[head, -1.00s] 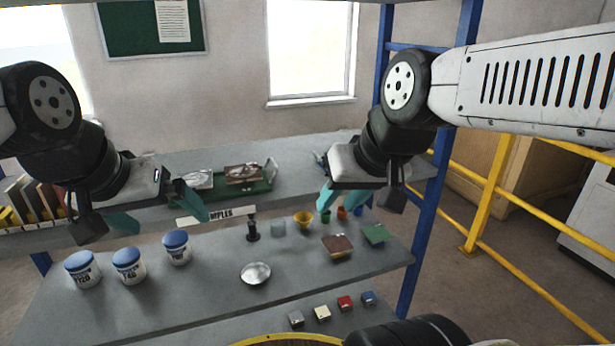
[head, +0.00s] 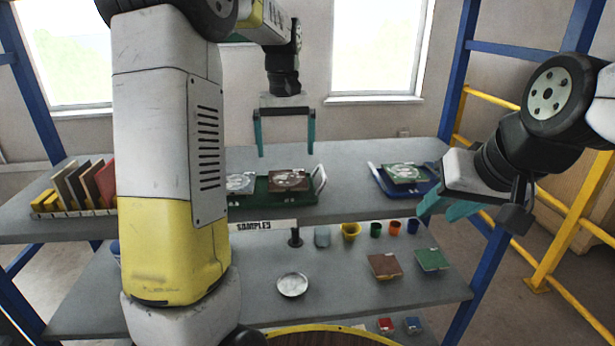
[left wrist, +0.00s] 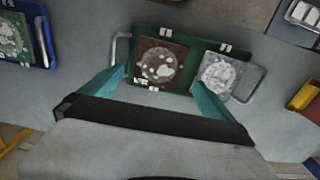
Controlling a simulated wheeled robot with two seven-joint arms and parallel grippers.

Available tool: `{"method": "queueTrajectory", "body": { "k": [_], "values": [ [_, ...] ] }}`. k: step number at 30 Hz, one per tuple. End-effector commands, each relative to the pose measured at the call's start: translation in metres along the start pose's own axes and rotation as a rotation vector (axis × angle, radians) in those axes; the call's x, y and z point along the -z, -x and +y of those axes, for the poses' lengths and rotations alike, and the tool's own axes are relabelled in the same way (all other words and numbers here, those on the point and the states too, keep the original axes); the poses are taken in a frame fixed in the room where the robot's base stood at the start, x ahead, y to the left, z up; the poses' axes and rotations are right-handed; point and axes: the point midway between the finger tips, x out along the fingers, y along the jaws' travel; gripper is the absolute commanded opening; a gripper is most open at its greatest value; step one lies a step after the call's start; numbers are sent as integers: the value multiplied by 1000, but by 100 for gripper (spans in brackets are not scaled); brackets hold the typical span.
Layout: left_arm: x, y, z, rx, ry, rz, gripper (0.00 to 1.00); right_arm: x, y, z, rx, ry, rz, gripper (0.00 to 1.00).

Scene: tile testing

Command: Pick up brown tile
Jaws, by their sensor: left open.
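A brown tile (head: 289,180) with pale speckles lies in the right part of a green tray (head: 262,199) on the upper shelf. In the left wrist view the brown tile (left wrist: 160,63) lies in the left part of the tray, beside a grey-white tile (left wrist: 219,75). My left gripper (head: 285,152) is open and empty, above and apart from the brown tile, its fingers pointing down. My right gripper (head: 438,212) is open and empty, off to the right near the shelf edge. Another brown tile (head: 384,266) lies on the lower shelf.
A blue tray (head: 378,185) with a green tile (head: 405,173) stands right of the green tray. A rack of upright tiles (head: 85,188) is at left. Small cups, a dish (head: 293,285) and a green tile (head: 432,260) are on the lower shelf.

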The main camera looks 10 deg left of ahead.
Motion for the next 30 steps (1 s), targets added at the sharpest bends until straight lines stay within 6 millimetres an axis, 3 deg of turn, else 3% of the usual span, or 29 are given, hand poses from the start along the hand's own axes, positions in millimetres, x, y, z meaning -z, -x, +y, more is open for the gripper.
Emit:
{"method": "queueTrajectory", "body": {
  "k": [15, 25, 26, 30],
  "values": [
    [4, -66, 2, 1, 0, -2, 100, 0, 0, 0, 0, 0, 0, 36],
    [4, -75, 2, 0, 0, 1, 100, 0, 0, 0, 0, 0, 0, 36],
    [4, -75, 2, 0, 0, 1, 98, 0, 0, 0, 0, 0, 0, 36],
    [4, -75, 2, 0, 0, 1, 71, 0, 0, 0, 0, 0, 0, 36]
  ]
}}
